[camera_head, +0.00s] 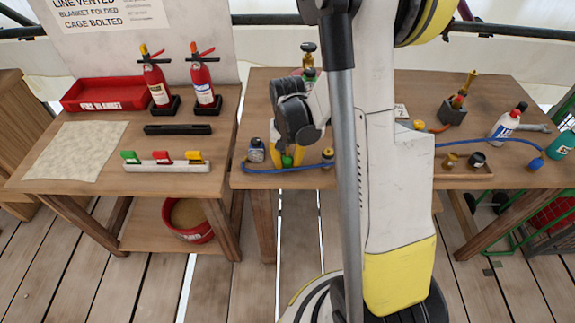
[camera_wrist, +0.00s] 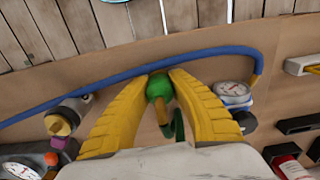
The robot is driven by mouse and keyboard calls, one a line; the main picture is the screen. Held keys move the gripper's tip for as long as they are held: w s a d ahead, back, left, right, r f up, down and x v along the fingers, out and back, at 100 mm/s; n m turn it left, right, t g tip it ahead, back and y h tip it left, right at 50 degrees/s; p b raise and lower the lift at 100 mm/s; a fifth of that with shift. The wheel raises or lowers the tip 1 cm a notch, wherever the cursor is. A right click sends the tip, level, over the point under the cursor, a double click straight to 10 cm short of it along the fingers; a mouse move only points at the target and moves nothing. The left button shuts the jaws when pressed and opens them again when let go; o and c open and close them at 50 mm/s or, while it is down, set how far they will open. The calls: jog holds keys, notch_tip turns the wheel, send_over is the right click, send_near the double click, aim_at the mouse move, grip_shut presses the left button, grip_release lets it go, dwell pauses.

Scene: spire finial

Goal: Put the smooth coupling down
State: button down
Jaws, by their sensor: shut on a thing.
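A smooth, rounded green piece, which looks to be the smooth coupling (camera_wrist: 159,87), is between my yellow fingertips in the wrist view. A dark green loop hangs beside it. My gripper (camera_head: 287,161) is shut on this piece, low over the front edge of the middle table (camera_head: 380,182). Only a little green shows in the head view. I cannot tell whether the piece touches the table top. The blue hose (camera_wrist: 130,75) runs along the table's front edge, just past my fingertips.
A round gauge (camera_head: 256,150) stands left of my gripper, and a brass and black fitting (camera_head: 328,155) stands right of it. A tray (camera_head: 466,171) with two small fittings lies farther right. The left table holds fire extinguishers (camera_head: 203,78) and a rail with coloured handles (camera_head: 167,165).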

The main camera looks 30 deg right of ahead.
aim_at(287, 156)
jog(key=shift+r, duration=0.1)
jog(key=shift+f, duration=0.2)
jog(key=c, duration=1.3)
grip_release()
jog(key=shift+r, duration=0.15)
notch_tip(287, 156, up, 12)
jog(key=p, duration=0.4)
jog(key=shift+s+a+r+p, duration=0.1)
jog(key=shift+r+p, duration=0.05)
jog(key=shift+p, duration=0.15)
jog(key=shift+s+a+r+n+t, duration=1.2)
jog(key=shift+s+a+r, duration=0.6)
jog(key=shift+a+r, duration=0.45)
jog(key=shift+s+a+r+n+t, duration=1.15)
jog(key=shift+s+a+r, duration=0.6)
jog(key=shift+a+r, duration=0.45)
jog(key=shift+s+a+r+n+t, duration=1.15)
jog(key=shift+s+a+r, duration=0.65)
jog(key=shift+a+r, duration=0.45)
